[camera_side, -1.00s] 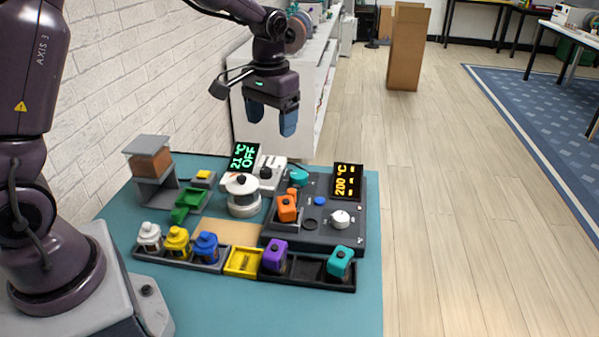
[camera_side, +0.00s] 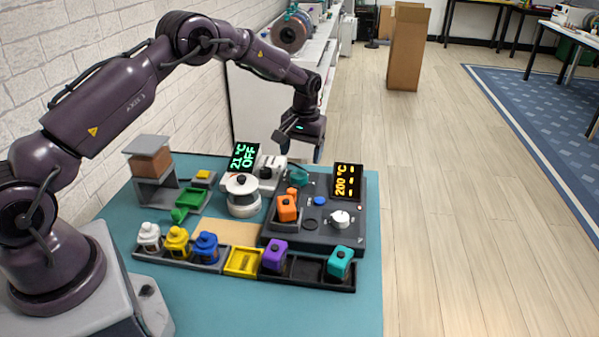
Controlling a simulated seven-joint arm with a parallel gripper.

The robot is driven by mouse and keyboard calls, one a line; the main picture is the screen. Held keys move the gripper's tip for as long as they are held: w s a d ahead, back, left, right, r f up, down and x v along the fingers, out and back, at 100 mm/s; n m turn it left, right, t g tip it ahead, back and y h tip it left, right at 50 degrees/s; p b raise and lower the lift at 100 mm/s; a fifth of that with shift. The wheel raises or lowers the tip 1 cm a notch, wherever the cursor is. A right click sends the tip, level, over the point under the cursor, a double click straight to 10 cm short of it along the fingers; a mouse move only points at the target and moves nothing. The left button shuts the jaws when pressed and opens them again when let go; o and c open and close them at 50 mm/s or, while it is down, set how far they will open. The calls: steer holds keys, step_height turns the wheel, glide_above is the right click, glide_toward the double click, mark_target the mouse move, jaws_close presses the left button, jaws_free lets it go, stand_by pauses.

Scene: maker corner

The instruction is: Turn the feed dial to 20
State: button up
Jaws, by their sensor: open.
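The feed dial is likely the white round knob (camera_side: 340,218) at the right front of the dark machine base (camera_side: 350,192); its markings are too small to read. A black display (camera_side: 346,182) at the back of that base shows "200 °C" and dashes in orange. My gripper (camera_side: 303,156) is open and empty, fingers pointing down, above and behind the base near the display's left. It is well apart from the white knob.
An orange block (camera_side: 287,208) and a blue button (camera_side: 320,201) are on the base. A white pot-like device (camera_side: 242,196) stands left, before a green "21 °C OFF" display (camera_side: 245,157). A black tray (camera_side: 305,270) with coloured blocks lies in front. Free table (camera_side: 270,312) is at the front.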

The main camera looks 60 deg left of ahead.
mark_target(299, 174)
steer(key=f, duration=0.6)
steer(key=shift+s+a+f, duration=0.1)
steer(key=shift+a+f, duration=0.1)
steer(key=shift+f, duration=0.1)
steer(key=c, duration=0.9)
